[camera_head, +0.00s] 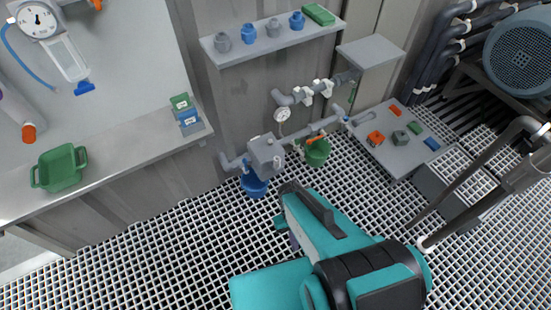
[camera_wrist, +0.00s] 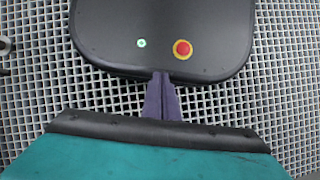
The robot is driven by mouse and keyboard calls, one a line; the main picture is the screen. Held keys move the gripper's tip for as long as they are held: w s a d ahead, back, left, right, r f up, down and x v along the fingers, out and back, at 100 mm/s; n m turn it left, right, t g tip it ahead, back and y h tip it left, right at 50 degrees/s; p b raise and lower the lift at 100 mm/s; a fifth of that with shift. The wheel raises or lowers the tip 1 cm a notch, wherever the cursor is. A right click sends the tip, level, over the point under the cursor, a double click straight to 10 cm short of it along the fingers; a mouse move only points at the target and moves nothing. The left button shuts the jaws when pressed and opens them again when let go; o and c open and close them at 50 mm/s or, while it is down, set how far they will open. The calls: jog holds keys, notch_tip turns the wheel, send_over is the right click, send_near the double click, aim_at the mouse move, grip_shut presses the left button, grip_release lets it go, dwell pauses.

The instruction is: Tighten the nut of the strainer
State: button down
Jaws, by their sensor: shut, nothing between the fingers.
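A low grey pipe run on the far wall carries a grey block-shaped fitting (camera_head: 266,155), which may be the strainer. A nut on it is too small to make out. A blue bucket (camera_head: 255,186) is below the fitting. My gripper (camera_wrist: 161,76) is shut and empty in the wrist view, its purple fingers together over the floor grating and reaching toward a black housing with a red button. In the head view my teal arm hides most of the gripper; only a bit of purple (camera_head: 293,243) shows. It is well in front of the pipe run, apart from it.
A green bucket (camera_head: 317,153) stands under an orange-handled valve (camera_head: 316,138). A low grey table (camera_head: 396,158) at right holds small coloured parts. A shelf (camera_head: 270,40) is above the pipes. A counter (camera_head: 100,150) lies left. Open grating (camera_head: 150,250) is in front.

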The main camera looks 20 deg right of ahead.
dwell(0.3)
jog(key=c, duration=1.7)
grip_release()
jog(key=shift+o, duration=1.1)
jog(key=shift+n, duration=0.4)
jog(key=w+d+r+n+t+b, duration=0.15)
jog(key=w+n+b, duration=0.25)
jog(key=w+n, duration=0.55)
jog(key=w+r+n+b, duration=0.3)
jog(key=w+n, duration=0.4)
jog(key=w, duration=0.5)
jog(key=w+d+r+t+b, duration=0.1)
jog(key=w+r+t+b, duration=0.1)
jog(key=w+r+b, duration=0.3)
jog(key=w+d+r+n+t+b, duration=0.1)
jog(key=w+r+b, duration=0.4)
jog(key=w, duration=0.8)
notch_tip(320, 180, up, 2)
jog(key=shift+d+t, duration=0.15)
jog(key=shift+t, duration=0.3)
